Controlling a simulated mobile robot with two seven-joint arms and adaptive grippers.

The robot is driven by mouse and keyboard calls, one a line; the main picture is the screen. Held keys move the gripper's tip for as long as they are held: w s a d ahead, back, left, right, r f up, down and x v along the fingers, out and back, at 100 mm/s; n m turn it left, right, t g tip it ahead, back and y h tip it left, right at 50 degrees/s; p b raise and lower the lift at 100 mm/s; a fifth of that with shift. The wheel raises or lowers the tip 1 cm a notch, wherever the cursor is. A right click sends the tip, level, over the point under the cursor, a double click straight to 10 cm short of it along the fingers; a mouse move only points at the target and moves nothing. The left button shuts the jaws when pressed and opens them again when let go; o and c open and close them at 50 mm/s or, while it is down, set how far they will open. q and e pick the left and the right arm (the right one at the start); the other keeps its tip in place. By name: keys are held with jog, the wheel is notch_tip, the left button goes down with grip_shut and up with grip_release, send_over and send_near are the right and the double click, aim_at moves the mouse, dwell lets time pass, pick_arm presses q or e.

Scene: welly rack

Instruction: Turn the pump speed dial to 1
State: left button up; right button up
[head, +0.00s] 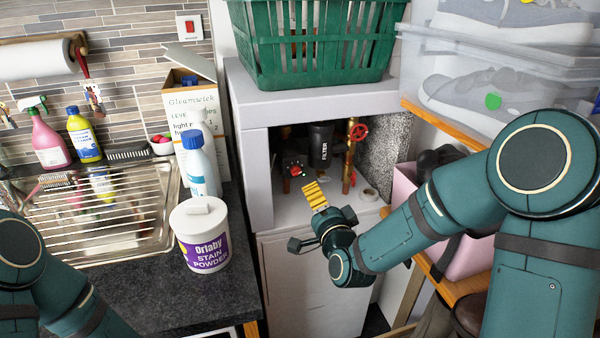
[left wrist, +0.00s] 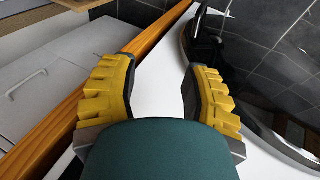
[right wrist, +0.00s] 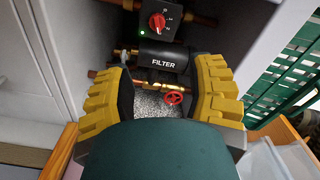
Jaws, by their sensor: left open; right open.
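The pump speed dial (right wrist: 157,22) is a red knob on a dark box inside the open cupboard. In the right wrist view it is at the top, with a green light and small white marks beside it. In the head view the red dial (head: 295,170) is small and its setting is too small to read. My right gripper (head: 312,195) is in front of the cupboard opening, open and empty, apart from the dial. In the right wrist view its yellow fingers (right wrist: 162,92) stand wide apart. My left gripper (left wrist: 158,75) is open and empty, away from the cupboard; the head view does not show it.
A black filter (head: 321,145), a brass pipe with a red valve wheel (head: 359,132) and a tape roll (head: 369,195) are in the cupboard. A green basket (head: 315,45) stands on top. The stain powder tub (head: 203,250) and a blue-capped bottle (head: 202,172) stand on the counter at left.

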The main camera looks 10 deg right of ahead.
aim_at(300, 172)
jog(key=w, duration=1.3)
jog(key=shift+w+a+f, duration=0.15)
jog(key=shift+w+a, duration=0.05)
jog(key=shift+a, duration=0.2)
jog(key=shift+c, duration=0.3)
grip_shut()
